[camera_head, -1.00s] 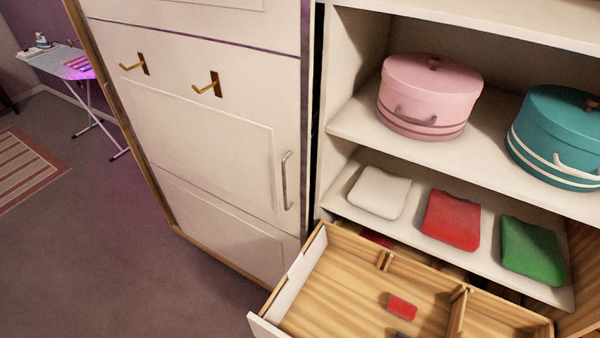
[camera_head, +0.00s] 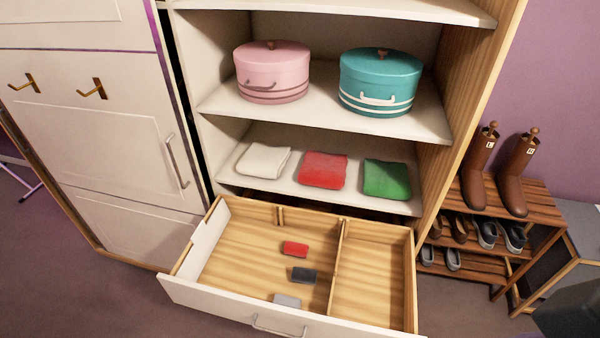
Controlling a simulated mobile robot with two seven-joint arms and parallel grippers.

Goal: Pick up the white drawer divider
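A white flat panel (camera_head: 207,240), which looks like the white drawer divider, stands on edge along the left side of the open drawer (camera_head: 378,300). Its lower edge is hard to make out against the drawer wall. A wooden partition (camera_head: 337,265) splits the drawer into a wide left and a narrower right compartment. The left compartment holds a small red block (camera_head: 295,249), a dark block (camera_head: 303,275) and a light grey block (camera_head: 287,300). Neither of my grippers is in view.
Folded white (camera_head: 263,160), red (camera_head: 323,170) and green (camera_head: 387,179) cloths lie on the shelf above. Pink (camera_head: 272,75) and teal (camera_head: 380,82) hat boxes stand higher. A shoe rack (camera_head: 520,195) stands right. A dark shape, unclear, fills the lower right corner.

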